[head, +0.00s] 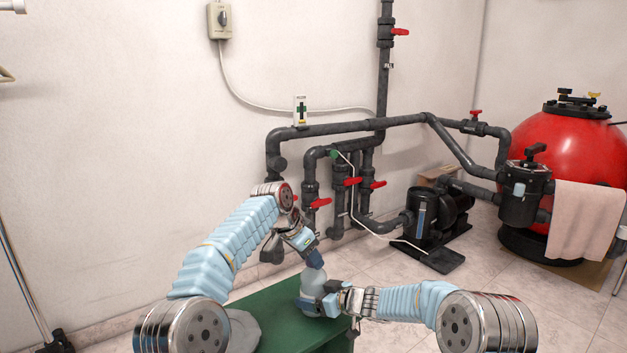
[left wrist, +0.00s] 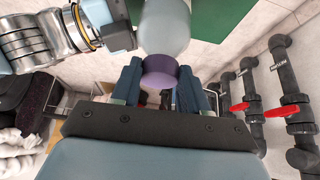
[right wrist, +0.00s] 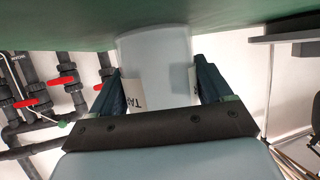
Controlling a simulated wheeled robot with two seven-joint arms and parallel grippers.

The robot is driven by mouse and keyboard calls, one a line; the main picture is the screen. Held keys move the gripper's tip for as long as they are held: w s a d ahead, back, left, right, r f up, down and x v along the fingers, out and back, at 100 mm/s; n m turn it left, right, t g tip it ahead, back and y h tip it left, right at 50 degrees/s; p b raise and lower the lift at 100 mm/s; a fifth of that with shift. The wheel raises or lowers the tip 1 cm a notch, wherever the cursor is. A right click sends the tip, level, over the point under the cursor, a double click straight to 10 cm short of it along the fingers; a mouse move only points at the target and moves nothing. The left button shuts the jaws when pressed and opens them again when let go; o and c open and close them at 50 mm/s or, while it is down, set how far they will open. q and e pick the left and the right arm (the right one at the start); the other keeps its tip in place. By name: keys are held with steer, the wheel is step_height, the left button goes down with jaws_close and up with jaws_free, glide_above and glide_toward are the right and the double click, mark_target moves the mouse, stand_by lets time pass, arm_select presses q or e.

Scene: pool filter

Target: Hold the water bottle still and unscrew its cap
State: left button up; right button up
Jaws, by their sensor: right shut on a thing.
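The water bottle (head: 313,281) is pale and translucent and stands upright on a green table (head: 270,310). My right gripper (head: 318,303) is shut on its body from the right; the bottle (right wrist: 155,50) fills the space between the fingers in the right wrist view, with part of a lettered label showing. My left gripper (head: 314,259) is above the bottle, pointing down. In the left wrist view the purple cap (left wrist: 160,73) lies between the left fingers, which look open around it. Finger contact with the cap is hard to make out.
Dark pipes with red valve handles (head: 352,181) run along the wall behind the table. A black pump (head: 430,215) and a red filter tank (head: 560,150) with a pink towel (head: 585,220) stand at the right. Tiled floor is open right of the table.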

arm_select(q)
steer(key=shift+c, duration=1.1)
steer(key=shift+s+d+r+n+t+y, duration=0.1)
steer(key=shift+n+t+y, duration=0.2)
steer(key=shift+n, duration=1)
steer(key=shift+t, duration=0.3)
steer(key=shift+r, duration=1.35)
steer(key=shift+r, duration=0.1)
